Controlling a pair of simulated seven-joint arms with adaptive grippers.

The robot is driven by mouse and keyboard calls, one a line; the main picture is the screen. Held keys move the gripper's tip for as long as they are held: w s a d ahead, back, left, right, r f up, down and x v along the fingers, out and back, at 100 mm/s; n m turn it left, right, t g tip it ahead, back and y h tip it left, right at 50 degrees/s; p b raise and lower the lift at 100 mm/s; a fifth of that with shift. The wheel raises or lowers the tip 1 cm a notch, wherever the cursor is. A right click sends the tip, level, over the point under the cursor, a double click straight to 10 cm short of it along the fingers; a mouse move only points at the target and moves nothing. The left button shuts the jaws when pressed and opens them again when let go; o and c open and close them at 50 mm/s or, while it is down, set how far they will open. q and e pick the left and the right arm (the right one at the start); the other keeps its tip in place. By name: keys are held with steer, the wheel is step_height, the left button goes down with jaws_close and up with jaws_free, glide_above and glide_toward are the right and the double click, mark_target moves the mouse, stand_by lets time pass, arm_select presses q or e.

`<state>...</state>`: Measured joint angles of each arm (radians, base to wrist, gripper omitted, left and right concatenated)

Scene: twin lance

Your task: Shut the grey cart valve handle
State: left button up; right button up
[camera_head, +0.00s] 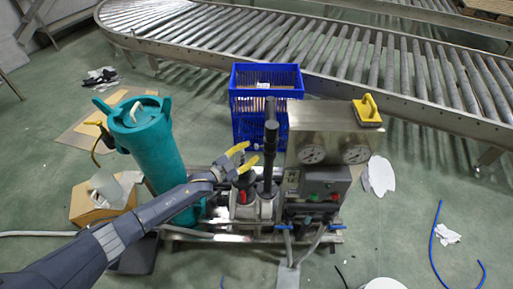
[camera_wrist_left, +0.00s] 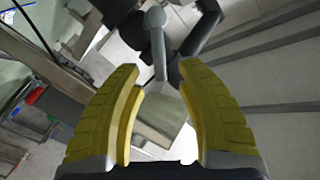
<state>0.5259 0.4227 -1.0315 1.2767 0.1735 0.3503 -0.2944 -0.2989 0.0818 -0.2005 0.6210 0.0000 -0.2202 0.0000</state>
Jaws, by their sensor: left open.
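The cart (camera_head: 318,140) stands in the middle of the head view, with a metal panel, two gauges and dark pipes. My left gripper (camera_head: 249,154) reaches in from the left beside the dark upright pipe (camera_head: 270,150), its yellow fingers apart and empty. In the left wrist view, a grey handle (camera_wrist_left: 158,45) with a round knob shows beyond and between the open fingertips (camera_wrist_left: 160,68). The fingers do not appear to touch it. In the head view I cannot clearly make out this handle near the gripper. My right gripper is not in view.
A teal canister (camera_head: 155,150) stands left of the cart. A blue crate (camera_head: 266,80) is behind it. A yellow-handled object (camera_head: 367,110) sits on the cart's top. A roller conveyor (camera_head: 330,50) curves across the back. A blue hose (camera_head: 437,250) lies on the floor at right.

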mark_target(256, 147)
arm_select(q)
steer(key=shift+x, duration=1.9)
steer(key=shift+c, duration=0.4)
jaws_close()
